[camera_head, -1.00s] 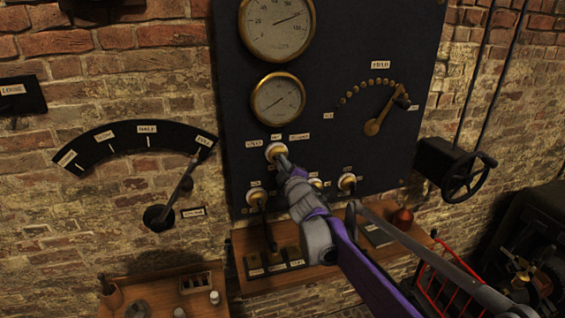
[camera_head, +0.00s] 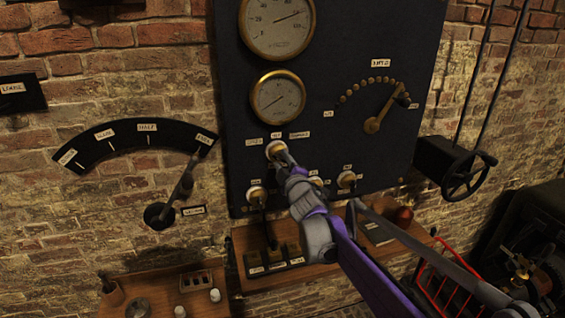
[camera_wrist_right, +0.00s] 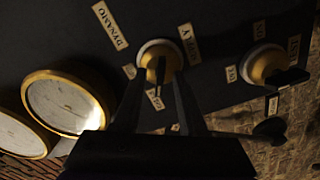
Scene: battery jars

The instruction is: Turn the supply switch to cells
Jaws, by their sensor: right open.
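The supply switch (camera_head: 274,147) is a round white-and-brass rotary switch on the dark panel, below the two dials. Small labels sit at its left, above it and at its upper right. My right gripper (camera_head: 283,159) is at the switch and hides its lower right part. In the right wrist view the switch (camera_wrist_right: 151,48) has a dark handle, and my open right gripper (camera_wrist_right: 161,82) has one finger on each side of it. I cannot tell whether the fingers touch the handle. The DYNAMO label (camera_wrist_right: 110,25) shows at upper left there. My left gripper is out of view.
Other brass switches (camera_head: 347,181) sit lower on the panel. A field dial with a brass lever (camera_head: 374,123) is to the right, and a black handwheel (camera_head: 469,176) beyond it. A wooden shelf (camera_head: 310,273) runs below. A lever with a curved scale (camera_head: 137,136) is at left.

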